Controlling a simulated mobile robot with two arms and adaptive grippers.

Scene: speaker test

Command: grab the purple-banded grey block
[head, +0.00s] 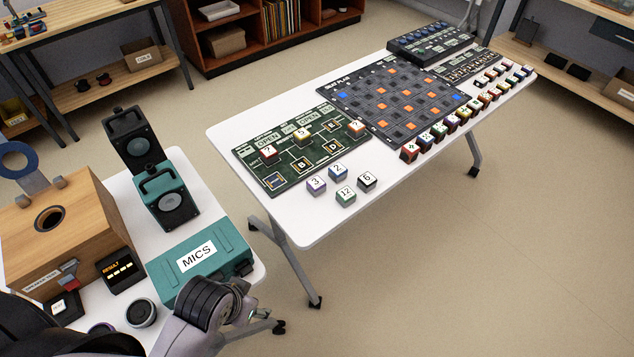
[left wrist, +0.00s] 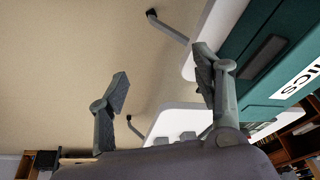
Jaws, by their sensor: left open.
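Several small numbered blocks stand loose on the near part of the white table (head: 420,172) in the head view. The block marked 3 (head: 316,187) and the block marked 2 (head: 338,173) both look grey with a bluish-purple band; I cannot tell which is the purple-banded one. Beside them are a green-banded block marked 12 (head: 346,197) and a dark-banded block marked 6 (head: 367,183). My left gripper (left wrist: 163,85) is open and empty in the left wrist view, near the teal case. In the head view its arm is at the bottom, well short of the blocks.
The teal MICS case (head: 205,265) lies on the side table beside my left arm, with a wooden box (head: 75,215) farther left. A green board (head: 300,150) and dark grid mat (head: 392,98) lie behind the loose blocks. Open floor separates the tables.

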